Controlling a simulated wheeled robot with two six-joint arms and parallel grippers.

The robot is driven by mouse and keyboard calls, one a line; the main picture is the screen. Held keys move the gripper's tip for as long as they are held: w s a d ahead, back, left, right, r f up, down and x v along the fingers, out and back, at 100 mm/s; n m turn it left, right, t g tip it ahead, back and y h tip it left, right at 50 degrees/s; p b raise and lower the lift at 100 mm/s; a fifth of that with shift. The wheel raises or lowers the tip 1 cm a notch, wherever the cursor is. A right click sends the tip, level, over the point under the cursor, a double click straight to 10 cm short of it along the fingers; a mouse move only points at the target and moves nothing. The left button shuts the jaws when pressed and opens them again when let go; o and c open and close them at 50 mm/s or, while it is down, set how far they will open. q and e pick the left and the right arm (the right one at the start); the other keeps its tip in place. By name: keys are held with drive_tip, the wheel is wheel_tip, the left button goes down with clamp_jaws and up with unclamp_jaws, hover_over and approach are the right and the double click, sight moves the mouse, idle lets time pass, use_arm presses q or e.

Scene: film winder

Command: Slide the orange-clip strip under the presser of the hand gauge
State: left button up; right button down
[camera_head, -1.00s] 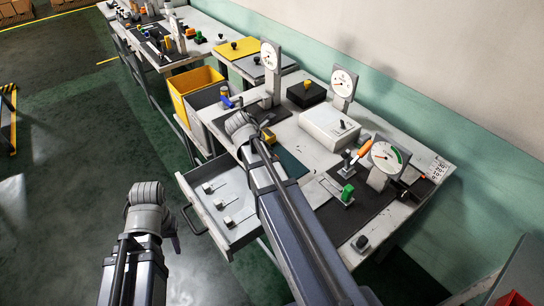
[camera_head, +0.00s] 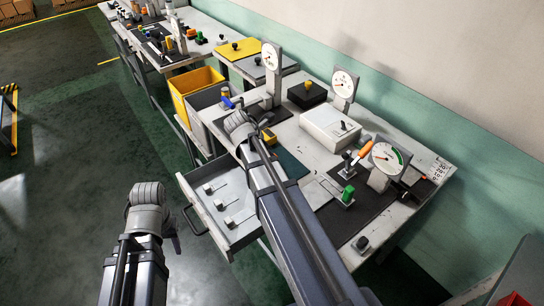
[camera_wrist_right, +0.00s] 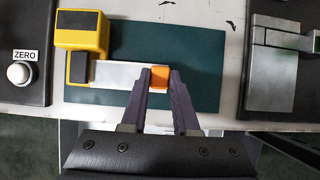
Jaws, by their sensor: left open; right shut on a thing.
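In the right wrist view a yellow hand gauge (camera_wrist_right: 82,32) with a black presser block (camera_wrist_right: 79,67) sits on a teal mat (camera_wrist_right: 205,60). A flat silver strip (camera_wrist_right: 118,75) with an orange clip (camera_wrist_right: 160,77) lies to its right. Its left end meets the presser block's edge; whether any of it is underneath I cannot tell. My right gripper (camera_wrist_right: 160,84) is shut on the orange clip. In the head view the gauge (camera_head: 269,137) is partly hidden by my right arm. My left gripper (camera_head: 176,238) is open and empty, over the floor left of the drawer.
An open drawer (camera_head: 222,212) with small parts juts from the bench. A dark panel with a ZERO button (camera_wrist_right: 19,74) lies left of the mat, and a grey metal fixture (camera_wrist_right: 275,65) right of it. Dial gauges (camera_head: 387,158) stand along the bench.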

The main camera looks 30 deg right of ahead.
drive_tip(key=shift+w+a, duration=0.15)
drive_tip(key=shift+w, duration=1)
drive_tip(key=shift+w+a, duration=0.2)
drive_tip(key=shift+w, duration=0.95)
drive_tip(key=shift+w+a, duration=0.15)
drive_tip(key=shift+w, duration=1)
idle(1.3)
idle(0.5)
drive_tip(key=c, duration=0.6)
unclamp_jaws()
drive_tip(key=shift+r, duration=0.1)
drive_tip(key=p+v, duration=0.6)
drive_tip(key=v, duration=0.1)
drive_tip(key=shift+a+r+p, duration=0.15)
drive_tip(key=shift+r+p, duration=0.15)
drive_tip(key=shift+p, duration=0.1)
drive_tip(key=shift+s, duration=0.1)
